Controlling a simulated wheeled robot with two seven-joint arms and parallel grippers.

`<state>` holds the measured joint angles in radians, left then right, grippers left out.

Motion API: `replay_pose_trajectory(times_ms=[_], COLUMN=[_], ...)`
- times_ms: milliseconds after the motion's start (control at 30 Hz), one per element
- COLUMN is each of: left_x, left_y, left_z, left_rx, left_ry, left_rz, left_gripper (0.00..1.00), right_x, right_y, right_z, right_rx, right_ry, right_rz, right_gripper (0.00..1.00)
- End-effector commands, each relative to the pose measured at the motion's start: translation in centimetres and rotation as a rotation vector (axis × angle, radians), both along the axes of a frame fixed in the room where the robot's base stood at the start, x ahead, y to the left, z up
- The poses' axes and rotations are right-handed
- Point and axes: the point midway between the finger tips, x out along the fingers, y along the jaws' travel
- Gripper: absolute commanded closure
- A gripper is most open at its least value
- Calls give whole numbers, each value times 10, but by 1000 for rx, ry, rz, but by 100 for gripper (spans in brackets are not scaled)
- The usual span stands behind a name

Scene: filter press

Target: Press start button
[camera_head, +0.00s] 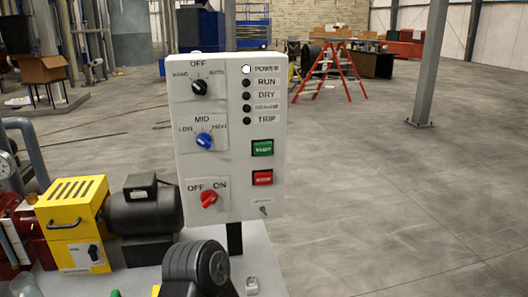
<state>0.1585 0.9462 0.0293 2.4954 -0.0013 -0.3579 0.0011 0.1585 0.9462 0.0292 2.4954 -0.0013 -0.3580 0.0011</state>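The green start button (262,148) sits on the lower right of a white control panel (222,205); its lettering is blurred. A red button (262,178) is right below it. The panel stands upright on a dark post. It also has a black knob (199,87), a blue knob (204,141) and a red knob (209,199). The red knob's pointer appears turned toward ON. The POWER lamp (246,69) is white; the lamps below it are dark. Neither of my grippers shows in the head view, and nothing covers the buttons.
A yellow box (73,222) and a dark motor (143,208) stand left of the panel. A black ribbed round part (196,264) rises in front of the panel's lower edge. The floor to the right is open, with an orange ladder (329,72) and a column (431,65) farther back.

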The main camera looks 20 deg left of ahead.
Motion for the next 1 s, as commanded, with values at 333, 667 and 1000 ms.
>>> replay_pose_trajectory(times_ms=[333,667,1000], left_x=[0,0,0], left_y=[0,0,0], left_z=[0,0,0], left_rx=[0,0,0], left_ry=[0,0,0], left_rz=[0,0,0], left_gripper=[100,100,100], right_x=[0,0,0], right_y=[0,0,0], right_z=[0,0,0], right_rx=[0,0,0], right_ry=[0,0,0], right_rz=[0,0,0], right_gripper=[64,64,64])
